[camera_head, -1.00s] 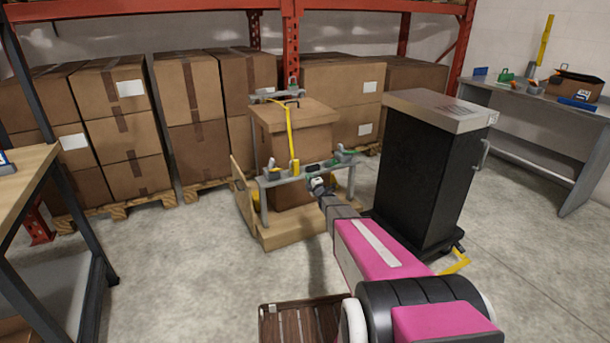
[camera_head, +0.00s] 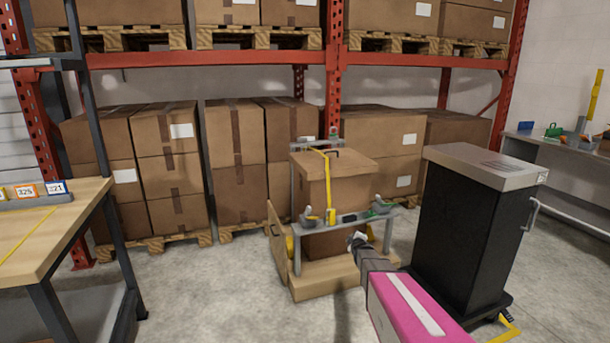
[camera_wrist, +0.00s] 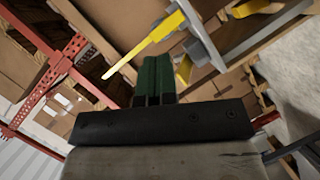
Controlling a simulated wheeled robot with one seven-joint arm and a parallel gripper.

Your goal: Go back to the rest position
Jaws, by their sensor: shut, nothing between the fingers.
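My gripper (camera_wrist: 153,80) shows in the wrist view as two dark green fingers pressed together, with nothing between them. In the head view my gripper (camera_head: 356,238) is small at the end of my pink and grey arm, in front of the cardboard box (camera_head: 345,180) on a wooden platform. It is close to the grey rail (camera_head: 350,222) of the dispenser row, and I cannot tell whether it touches it. A yellow strip (camera_wrist: 150,45) with a grey bracket shows beyond the fingers in the wrist view.
A black cabinet (camera_head: 460,235) with a grey top stands right of my arm. A wooden-topped table (camera_head: 70,225) is at the left. Red racking (camera_head: 334,80) with stacked boxes (camera_head: 175,150) fills the back. Floor (camera_head: 225,300) between table and platform is clear.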

